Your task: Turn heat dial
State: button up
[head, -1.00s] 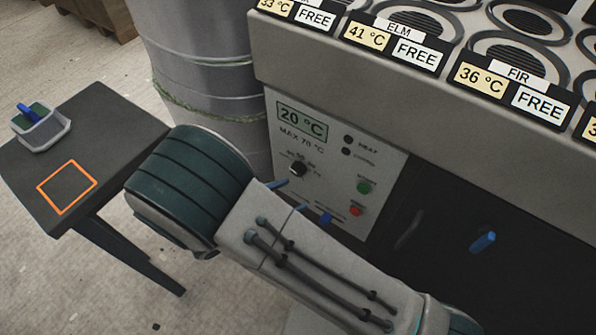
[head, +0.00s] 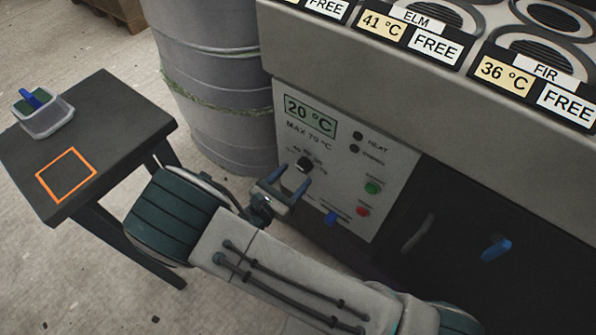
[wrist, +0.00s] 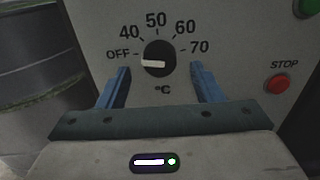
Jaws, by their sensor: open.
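The heat dial (wrist: 158,57) is a round black knob with a white pointer mark. In the wrist view the mark points left, towards OFF, on a scale running OFF, 40, 50, 60, 70 °C. My gripper (head: 285,183) is open and empty, just in front of the panel. In the wrist view its two blue fingers (wrist: 160,85) stand left and right of the dial, apart from it.
A green button (head: 372,188) and a red STOP button (head: 362,211) are right of the dial. A grey drum (head: 215,90) stands left of the panel. A dark table (head: 125,115) with an orange square outline is at far left.

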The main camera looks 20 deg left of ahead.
aim_at(304, 166)
jog(key=shift+x, duration=1.4)
jog(key=c, duration=1)
